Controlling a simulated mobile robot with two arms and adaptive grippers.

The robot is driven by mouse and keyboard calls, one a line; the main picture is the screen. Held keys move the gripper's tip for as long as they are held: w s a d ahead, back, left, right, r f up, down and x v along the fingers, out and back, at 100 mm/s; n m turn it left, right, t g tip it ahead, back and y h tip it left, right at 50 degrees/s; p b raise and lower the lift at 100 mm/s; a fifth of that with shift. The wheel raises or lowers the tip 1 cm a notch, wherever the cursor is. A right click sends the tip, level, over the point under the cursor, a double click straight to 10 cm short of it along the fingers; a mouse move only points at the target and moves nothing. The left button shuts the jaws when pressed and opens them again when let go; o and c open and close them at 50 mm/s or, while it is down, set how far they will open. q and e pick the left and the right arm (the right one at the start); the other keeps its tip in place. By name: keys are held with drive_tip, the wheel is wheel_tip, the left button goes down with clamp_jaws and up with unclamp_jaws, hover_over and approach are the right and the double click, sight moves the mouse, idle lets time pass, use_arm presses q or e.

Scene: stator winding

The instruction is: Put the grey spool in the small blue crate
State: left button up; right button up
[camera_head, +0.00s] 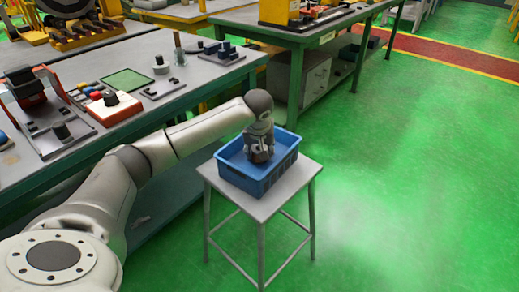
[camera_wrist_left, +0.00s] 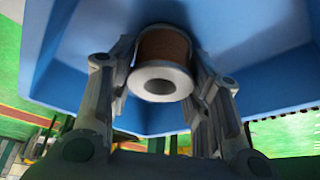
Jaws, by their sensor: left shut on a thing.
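The small blue crate (camera_head: 247,181) stands on a square grey stool (camera_head: 285,192). My left gripper (camera_head: 260,150) points down into the crate's opening. In the left wrist view, the gripper (camera_wrist_left: 166,72) is shut on the spool (camera_wrist_left: 160,84), one finger on each side. The spool has a pale grey flange with a hole and a brown wound middle. The blue crate fills the background there (camera_wrist_left: 262,45). Whether the spool touches the crate floor is hard to tell. The gripper hides the spool in the head view. My right gripper is not in view.
A workbench (camera_head: 190,88) to the left carries a green mat (camera_head: 127,80), a red-and-white box (camera_head: 113,108) and several small parts. A second bench (camera_head: 310,28) stands behind. The green floor right of the stool is clear.

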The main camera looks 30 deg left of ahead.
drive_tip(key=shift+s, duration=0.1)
use_arm(q)
drive_tip(key=o, duration=1)
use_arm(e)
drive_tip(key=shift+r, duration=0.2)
use_arm(q)
drive_tip(key=shift+r, duration=0.1)
drive_tip(key=p+v, duration=0.1)
drive_tip(key=v, duration=1.1)
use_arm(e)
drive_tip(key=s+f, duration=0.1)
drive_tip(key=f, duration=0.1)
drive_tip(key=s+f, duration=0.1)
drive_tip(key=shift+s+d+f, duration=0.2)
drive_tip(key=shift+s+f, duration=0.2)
use_arm(q)
drive_tip(key=shift+d, duration=0.1)
